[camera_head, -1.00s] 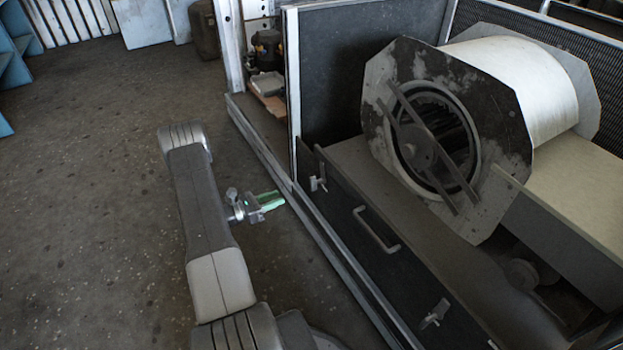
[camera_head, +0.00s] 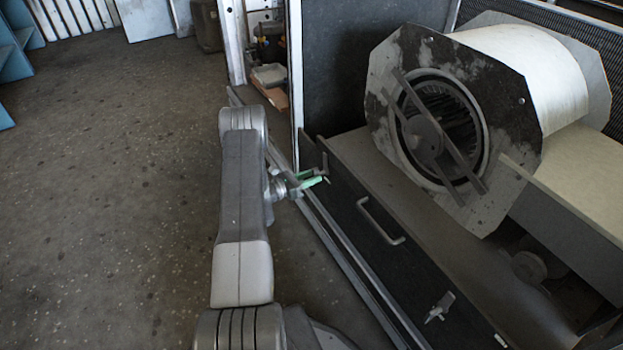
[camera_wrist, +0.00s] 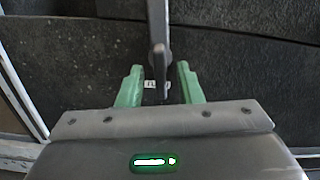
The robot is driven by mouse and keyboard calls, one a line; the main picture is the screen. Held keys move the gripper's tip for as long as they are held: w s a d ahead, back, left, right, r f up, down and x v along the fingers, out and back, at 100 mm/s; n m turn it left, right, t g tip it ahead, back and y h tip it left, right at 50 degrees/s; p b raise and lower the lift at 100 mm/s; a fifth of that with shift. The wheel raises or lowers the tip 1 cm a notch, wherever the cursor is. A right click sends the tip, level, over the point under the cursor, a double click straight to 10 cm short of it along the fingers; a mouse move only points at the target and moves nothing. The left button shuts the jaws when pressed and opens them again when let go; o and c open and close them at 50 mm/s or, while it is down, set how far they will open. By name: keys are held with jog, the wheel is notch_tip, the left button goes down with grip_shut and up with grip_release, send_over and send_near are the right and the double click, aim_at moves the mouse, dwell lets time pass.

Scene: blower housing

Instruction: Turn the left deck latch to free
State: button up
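The left deck latch (camera_head: 325,162) is on the dark front panel, left of the panel's handle. My gripper partly hides it in the head view. In the wrist view the latch (camera_wrist: 158,48) is a grey bar pointing down the picture, its lower end between my fingers. My gripper (camera_head: 312,181) has green fingertips and is at the latch. In the wrist view my gripper (camera_wrist: 159,84) is open, with a gap on each side of the bar. I cannot tell how deep the bar sits between the fingers.
A second latch (camera_head: 440,307) and a bar handle (camera_head: 380,222) are on the same front panel (camera_head: 405,270). The blower housing (camera_head: 452,130) stands on the deck behind it. A metal rail (camera_head: 345,262) runs along the panel's foot. The floor (camera_head: 110,190) at left is clear.

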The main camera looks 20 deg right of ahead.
jog(key=shift+d, duration=0.3)
